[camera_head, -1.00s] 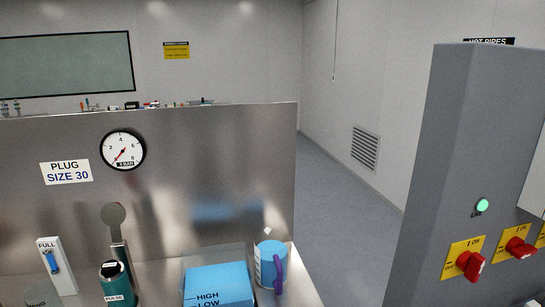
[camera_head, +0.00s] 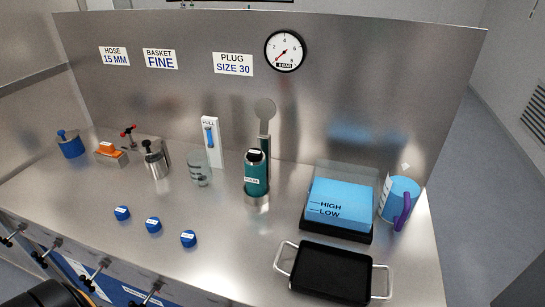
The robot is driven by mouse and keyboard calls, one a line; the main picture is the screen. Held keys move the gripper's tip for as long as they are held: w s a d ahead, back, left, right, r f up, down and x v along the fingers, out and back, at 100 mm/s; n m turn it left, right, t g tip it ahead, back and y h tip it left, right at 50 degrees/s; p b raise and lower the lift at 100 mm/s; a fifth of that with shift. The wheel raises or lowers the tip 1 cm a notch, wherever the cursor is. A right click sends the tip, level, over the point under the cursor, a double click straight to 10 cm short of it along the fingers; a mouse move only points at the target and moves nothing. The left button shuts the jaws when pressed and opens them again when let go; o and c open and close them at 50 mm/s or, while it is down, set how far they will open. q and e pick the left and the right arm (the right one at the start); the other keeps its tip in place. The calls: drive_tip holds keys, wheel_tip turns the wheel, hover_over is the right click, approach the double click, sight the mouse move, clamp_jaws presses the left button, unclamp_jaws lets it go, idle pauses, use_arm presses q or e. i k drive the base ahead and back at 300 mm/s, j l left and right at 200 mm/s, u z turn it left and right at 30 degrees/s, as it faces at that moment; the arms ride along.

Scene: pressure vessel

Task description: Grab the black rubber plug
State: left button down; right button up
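I cannot make out a black rubber plug in this view. A sign (camera_head: 233,64) on the steel back panel reads "PLUG SIZE 30". Three small round blue pieces with white labels, a left one (camera_head: 122,213), a middle one (camera_head: 153,225) and a right one (camera_head: 188,239), sit near the front of the steel bench. An empty-looking black tray (camera_head: 330,272) with metal side handles lies at the front right. Neither gripper can be seen.
On the bench (camera_head: 235,235) stand a teal cylinder (camera_head: 256,178), a glass beaker (camera_head: 200,172), a metal canister (camera_head: 156,162), an orange-topped block (camera_head: 110,152), a blue pot (camera_head: 70,145), a blue-filled clear tank (camera_head: 340,203) and a blue jug (camera_head: 399,196). The middle front is clear.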

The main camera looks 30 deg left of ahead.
sight(253, 154)
drive_tip(key=j+u, duration=0.15)
drive_tip(key=u, duration=0.9)
